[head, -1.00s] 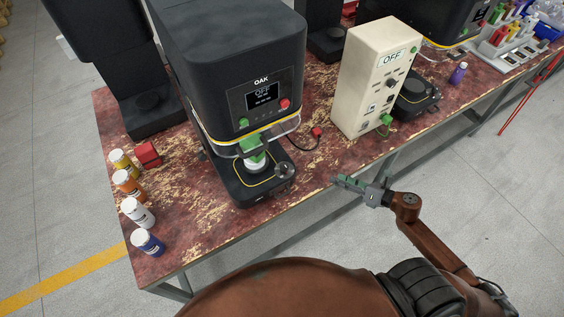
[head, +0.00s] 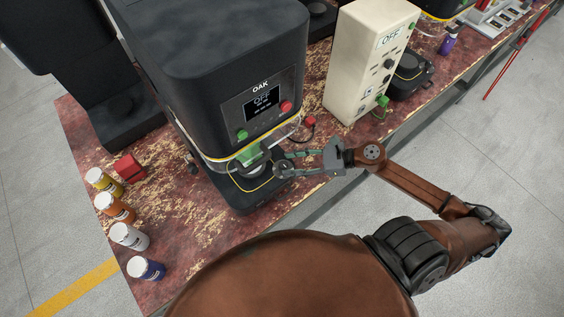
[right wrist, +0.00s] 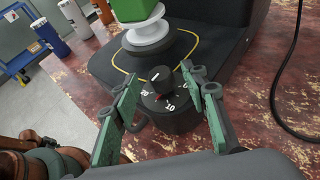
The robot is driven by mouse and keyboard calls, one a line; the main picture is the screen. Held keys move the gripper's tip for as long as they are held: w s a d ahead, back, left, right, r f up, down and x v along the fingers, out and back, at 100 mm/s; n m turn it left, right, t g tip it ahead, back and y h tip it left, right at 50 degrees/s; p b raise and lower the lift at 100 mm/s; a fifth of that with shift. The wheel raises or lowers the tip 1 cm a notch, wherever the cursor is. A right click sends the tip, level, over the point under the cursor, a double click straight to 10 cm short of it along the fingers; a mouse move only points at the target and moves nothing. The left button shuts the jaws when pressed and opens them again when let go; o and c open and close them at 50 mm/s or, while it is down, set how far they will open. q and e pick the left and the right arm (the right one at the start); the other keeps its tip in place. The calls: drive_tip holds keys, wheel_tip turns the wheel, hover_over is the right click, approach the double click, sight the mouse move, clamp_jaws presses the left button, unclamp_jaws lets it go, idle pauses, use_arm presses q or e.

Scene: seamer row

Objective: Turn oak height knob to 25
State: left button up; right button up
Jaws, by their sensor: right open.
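The oak machine (head: 225,75) is a black unit labelled OAK, with its display reading OFF. Its height knob (right wrist: 158,86) is a black round knob at the front of the base, with a white mark on top and a numbered scale where 20 and 10 can be read. In the head view the knob (head: 283,169) is partly covered by the fingers. My right gripper (head: 286,163) is open, with its green-padded fingers on either side of the knob. In the right wrist view the gripper (right wrist: 164,78) straddles the knob; I cannot tell whether the fingers touch it. My left gripper is not in view.
A cream control box (head: 362,62) stands to the right. A black cable (right wrist: 285,90) runs on the worn red bench.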

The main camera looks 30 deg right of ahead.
sight(284, 164)
drive_tip(key=shift+x, duration=1.2)
drive_tip(key=shift+w+a+f, duration=0.1)
drive_tip(key=shift+w+a, duration=0.1)
drive_tip(key=shift+w+a+f, duration=0.1)
drive_tip(key=c, duration=0.8)
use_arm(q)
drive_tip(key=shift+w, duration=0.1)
use_arm(e)
clamp_jaws()
